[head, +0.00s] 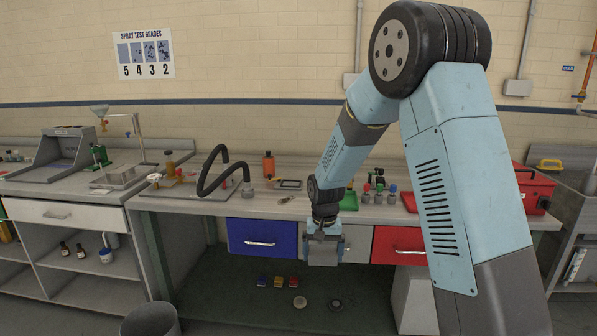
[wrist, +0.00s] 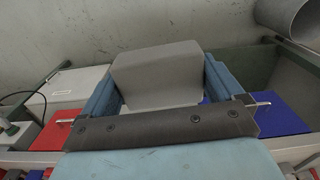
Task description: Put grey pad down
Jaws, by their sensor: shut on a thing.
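The grey pad (wrist: 155,75) is a plain grey block between the two blue fingers of my gripper (wrist: 158,88) in the wrist view. The fingers are shut on its left and right sides. In the head view my gripper (head: 323,250) points down in front of the workbench, at drawer height, before the grey drawer (head: 356,243). The pad looks clear of any surface. Its underside and far side are hidden.
The bench top (head: 280,208) holds a black hose, orange bottle (head: 268,165), green tray (head: 349,200) and several small bottles. A blue drawer (head: 262,238) and red drawer (head: 399,245) flank the grey one. A bin (head: 150,320) stands front left.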

